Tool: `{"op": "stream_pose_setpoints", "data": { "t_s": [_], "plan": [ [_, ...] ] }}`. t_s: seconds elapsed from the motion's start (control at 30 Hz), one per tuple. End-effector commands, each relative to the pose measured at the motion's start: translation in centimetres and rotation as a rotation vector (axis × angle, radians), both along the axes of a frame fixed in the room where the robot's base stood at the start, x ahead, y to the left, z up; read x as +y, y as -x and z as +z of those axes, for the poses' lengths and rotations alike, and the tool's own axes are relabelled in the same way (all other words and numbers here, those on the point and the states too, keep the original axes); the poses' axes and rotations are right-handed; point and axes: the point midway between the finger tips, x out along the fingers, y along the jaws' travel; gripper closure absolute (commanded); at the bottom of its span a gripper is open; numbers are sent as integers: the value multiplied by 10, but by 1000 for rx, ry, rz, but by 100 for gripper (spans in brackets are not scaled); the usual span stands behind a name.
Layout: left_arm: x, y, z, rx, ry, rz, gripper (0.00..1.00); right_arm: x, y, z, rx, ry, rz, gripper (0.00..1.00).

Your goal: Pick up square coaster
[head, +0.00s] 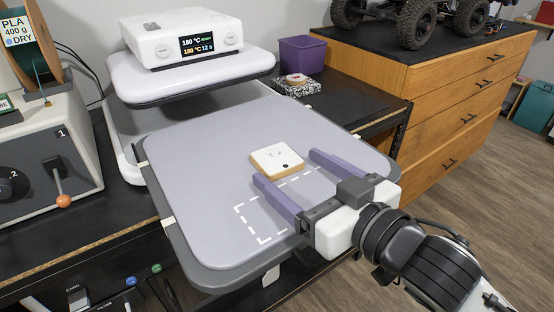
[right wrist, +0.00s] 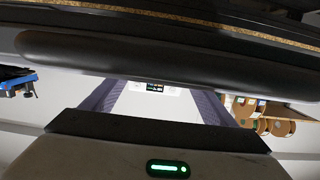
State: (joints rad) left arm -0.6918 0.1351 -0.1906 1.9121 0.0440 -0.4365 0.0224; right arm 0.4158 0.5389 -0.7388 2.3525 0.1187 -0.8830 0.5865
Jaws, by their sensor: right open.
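The square coaster (head: 276,157) is white on top with light wood-coloured sides, a dark spot near one corner and faint marks. It lies flat on the grey lower plate (head: 195,185) of the heat press. My right gripper (head: 286,166) comes in from the lower right, with its two purple fingers open and empty. The fingertips are at the coaster's near side, one by its near left corner and the other just right of it. I cannot tell whether they touch it. In the right wrist view, the fingers frame a pale surface and I cannot make out the coaster. My left gripper is not in view.
The press's raised upper plate (head: 190,75) and its display unit (head: 180,38) stand behind. A dashed white outline (head: 262,239) marks the plate's front. A purple bin (head: 302,55) and a round item on a speckled block (head: 297,84) are at the back right. A control box (head: 45,150) stands left.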

Motion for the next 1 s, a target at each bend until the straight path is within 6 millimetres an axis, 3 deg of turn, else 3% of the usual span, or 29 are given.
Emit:
{"op": "stream_pose_setpoints", "data": {
  "t_s": [0.2,0.47,0.73,1.0],
  "plan": [
    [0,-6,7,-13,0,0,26,16,-22,-3,-1,-1,1,20],
    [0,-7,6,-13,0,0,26,17,-24,-4,-1,-1,0,20],
    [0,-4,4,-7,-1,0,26,17,-24,-4,-1,-1,0,66],
    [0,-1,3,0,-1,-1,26,17,-24,-4,-1,-1,1,66]
  ]
}}
